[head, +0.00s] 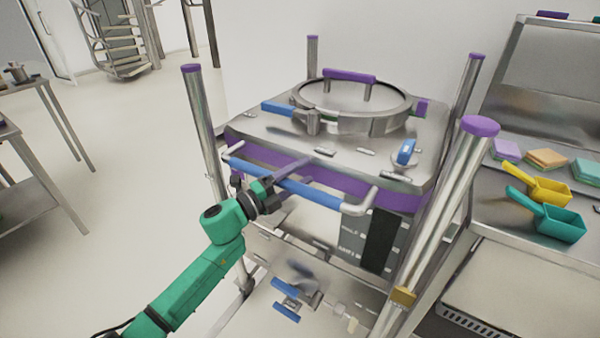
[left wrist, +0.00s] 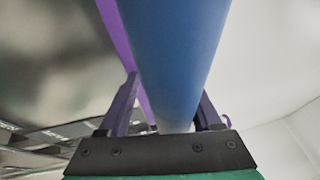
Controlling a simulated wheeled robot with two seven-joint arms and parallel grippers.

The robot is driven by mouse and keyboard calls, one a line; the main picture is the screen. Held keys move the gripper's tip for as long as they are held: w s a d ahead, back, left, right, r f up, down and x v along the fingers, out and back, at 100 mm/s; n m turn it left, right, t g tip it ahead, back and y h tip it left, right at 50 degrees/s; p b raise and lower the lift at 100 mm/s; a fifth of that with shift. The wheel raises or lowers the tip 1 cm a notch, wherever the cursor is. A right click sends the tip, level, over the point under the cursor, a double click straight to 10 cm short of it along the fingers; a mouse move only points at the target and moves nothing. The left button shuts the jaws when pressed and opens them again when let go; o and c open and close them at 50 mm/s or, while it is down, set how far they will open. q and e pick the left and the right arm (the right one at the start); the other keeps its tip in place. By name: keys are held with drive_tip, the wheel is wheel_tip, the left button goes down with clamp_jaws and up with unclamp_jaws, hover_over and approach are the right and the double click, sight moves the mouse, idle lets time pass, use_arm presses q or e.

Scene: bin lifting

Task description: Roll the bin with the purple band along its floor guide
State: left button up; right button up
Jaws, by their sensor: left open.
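The steel bin (head: 270,130) has a purple band (head: 398,199) below its top and a round lid with a purple handle (head: 350,75). A blue push bar (head: 325,196) with pale bent ends runs along its near side. My left gripper (head: 275,180) is at the left half of this bar. In the left wrist view, the blue bar (left wrist: 175,45) passes between the two open purple fingers (left wrist: 170,100). I cannot tell whether either finger touches it. The floor guide cannot be made out clearly. My right gripper is in neither view.
Steel posts with purple caps (head: 481,126) stand around the bin. A blue-handled valve (head: 290,298) hangs below it. A steel counter with yellow (head: 545,190) and teal (head: 560,222) scoops stands at right. Tables (head: 30,85) stand at left; floor between is open.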

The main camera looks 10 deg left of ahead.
use_arm(q)
drive_tip(key=shift+r, duration=0.3)
drive_tip(key=shift+s+a+f, duration=0.1)
drive_tip(key=shift+s+a, duration=0.05)
drive_tip(key=shift+a, duration=0.05)
drive_tip(key=b+v, duration=0.2)
drive_tip(key=v, duration=1.2)
drive_tip(key=shift+b, duration=0.35)
drive_tip(key=shift+s, duration=0.1)
